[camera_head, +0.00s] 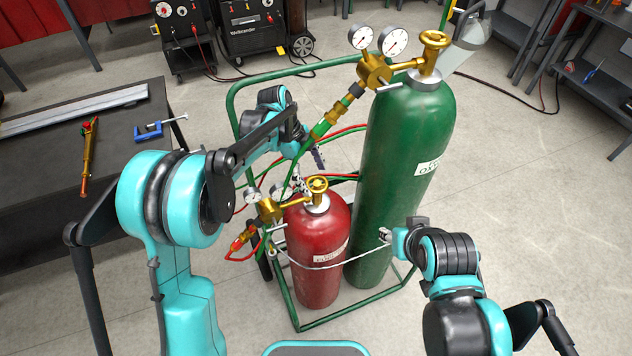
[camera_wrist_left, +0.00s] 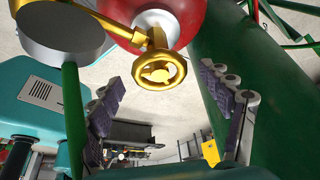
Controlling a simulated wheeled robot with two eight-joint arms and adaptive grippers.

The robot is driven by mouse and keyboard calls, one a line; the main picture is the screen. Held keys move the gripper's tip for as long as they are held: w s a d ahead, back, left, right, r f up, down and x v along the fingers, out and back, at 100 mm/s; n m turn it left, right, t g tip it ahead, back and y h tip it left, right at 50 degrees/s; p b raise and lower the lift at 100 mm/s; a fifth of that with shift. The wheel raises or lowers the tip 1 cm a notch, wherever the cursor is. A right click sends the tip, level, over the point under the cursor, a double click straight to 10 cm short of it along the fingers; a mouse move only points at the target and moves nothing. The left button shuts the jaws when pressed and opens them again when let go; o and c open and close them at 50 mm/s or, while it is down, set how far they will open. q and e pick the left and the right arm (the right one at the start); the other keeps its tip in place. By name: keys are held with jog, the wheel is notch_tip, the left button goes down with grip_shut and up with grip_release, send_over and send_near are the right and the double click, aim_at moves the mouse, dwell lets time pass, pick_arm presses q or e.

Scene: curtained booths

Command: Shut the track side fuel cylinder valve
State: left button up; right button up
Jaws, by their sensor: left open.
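The red fuel cylinder (camera_head: 318,238) stands upright in a green cart, with a gold valve handwheel (camera_head: 317,184) on top. My left gripper (camera_head: 308,168) is just behind and above this handwheel, partly hidden by my own arm. In the left wrist view the handwheel (camera_wrist_left: 160,70) shows ahead of the gap between the two dark-padded fingers (camera_wrist_left: 165,100). The fingers are spread and do not visibly touch it. The cylinder's red shoulder (camera_wrist_left: 115,20) is at the top. My right gripper (camera_head: 386,235) is beside the green cylinder; its finger opening is too small to tell.
A tall green cylinder (camera_head: 405,150) with its own gold handwheel (camera_head: 435,39) and gauges stands to the right. A chain (camera_head: 335,265) crosses the red cylinder. A gold regulator (camera_head: 270,210) and hoses are at its left. A dark workbench (camera_head: 60,230) stands at left.

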pick_arm(q)
jog(key=v, duration=0.9)
jog(key=shift+r, duration=0.2)
jog(key=shift+a, duration=0.1)
jog(key=s+a+r+n+t+y, duration=0.1)
jog(key=s+a+r+n+t, duration=0.15)
jog(key=s+n, duration=0.25)
jog(key=s+a+r+n+t+y, duration=0.1)
jog(key=s+a+n+t, duration=0.1)
jog(key=s+a+n, duration=0.3)
jog(key=s+a+f+n+t+y, duration=0.1)
jog(key=s+a+f+n+t, duration=0.1)
jog(key=s+n, duration=0.4)
jog(key=s+a+f+n+t+y, duration=0.1)
jog(key=s+a+f+n+t, duration=0.1)
jog(key=s+n, duration=0.4)
jog(key=shift+s+a+f+n, duration=0.3)
jog(key=shift+s+a+f, duration=0.25)
jog(key=shift+a, duration=0.4)
